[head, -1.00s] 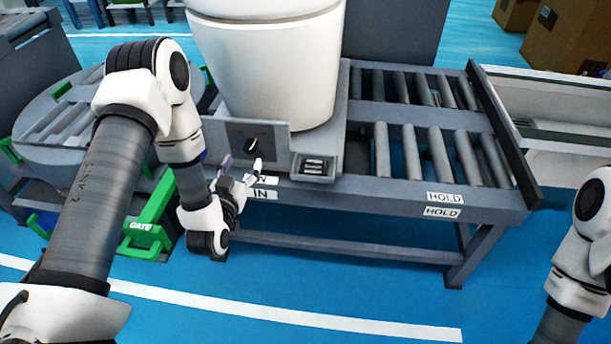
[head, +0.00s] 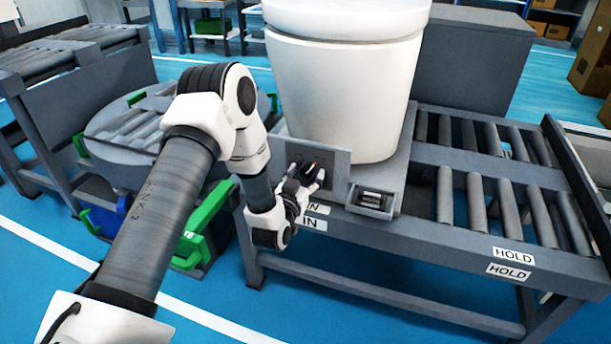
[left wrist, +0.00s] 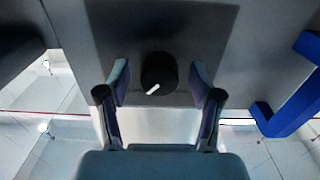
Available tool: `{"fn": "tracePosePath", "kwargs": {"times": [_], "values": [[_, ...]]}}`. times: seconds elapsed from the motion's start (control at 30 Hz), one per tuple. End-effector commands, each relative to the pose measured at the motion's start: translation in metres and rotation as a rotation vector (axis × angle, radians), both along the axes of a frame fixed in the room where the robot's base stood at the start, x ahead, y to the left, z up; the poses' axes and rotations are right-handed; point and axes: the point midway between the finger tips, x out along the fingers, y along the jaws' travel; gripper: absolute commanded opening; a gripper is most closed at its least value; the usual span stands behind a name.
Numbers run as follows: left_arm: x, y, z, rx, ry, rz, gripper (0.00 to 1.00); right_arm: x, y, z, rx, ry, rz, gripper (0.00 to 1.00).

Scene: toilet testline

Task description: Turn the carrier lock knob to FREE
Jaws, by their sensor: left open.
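The carrier lock knob (left wrist: 158,73) is a round black knob with a white pointer line, on a dark grey panel. In the left wrist view its pointer is angled toward the lower left. My left gripper (left wrist: 160,80) is open, with one finger on each side of the knob and a gap visible on both sides. In the head view the left gripper (head: 312,177) is at the front panel (head: 340,163) of the carrier and partly hides the knob. The panel carries a white toilet (head: 345,85) behind it. My right gripper is out of view.
A small tray (head: 371,200) with a dark item sits right of the panel. The roller conveyor (head: 480,190) extends right, with HOLD labels on its front.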

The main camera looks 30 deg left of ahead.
Motion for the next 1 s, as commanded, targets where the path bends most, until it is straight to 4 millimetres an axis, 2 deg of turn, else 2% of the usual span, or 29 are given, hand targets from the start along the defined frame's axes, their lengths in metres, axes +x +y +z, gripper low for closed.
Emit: {"fn": "tracePosePath", "kwargs": {"times": [0.03, 0.17, 0.2, 0.67, 1.0], "values": [[-0.0001, 0.0000, 0.0000, 0.000, 0.000, 0.000, 0.58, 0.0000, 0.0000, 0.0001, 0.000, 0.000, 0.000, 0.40], [-0.0002, 0.0000, -0.0001, 0.000, 0.000, 0.000, 0.12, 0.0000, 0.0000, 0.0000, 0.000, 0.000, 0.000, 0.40], [-0.0002, 0.0001, 0.0000, 0.000, 0.000, 0.000, 0.06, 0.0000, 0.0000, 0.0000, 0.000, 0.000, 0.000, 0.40], [-0.0003, 0.0000, -0.0005, -0.054, -0.013, 0.001, 0.05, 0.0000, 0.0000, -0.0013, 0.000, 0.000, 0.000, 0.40], [-0.0001, -0.0002, -0.0008, -0.275, -0.067, 0.001, 0.05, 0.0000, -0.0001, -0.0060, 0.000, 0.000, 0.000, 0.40]]}}
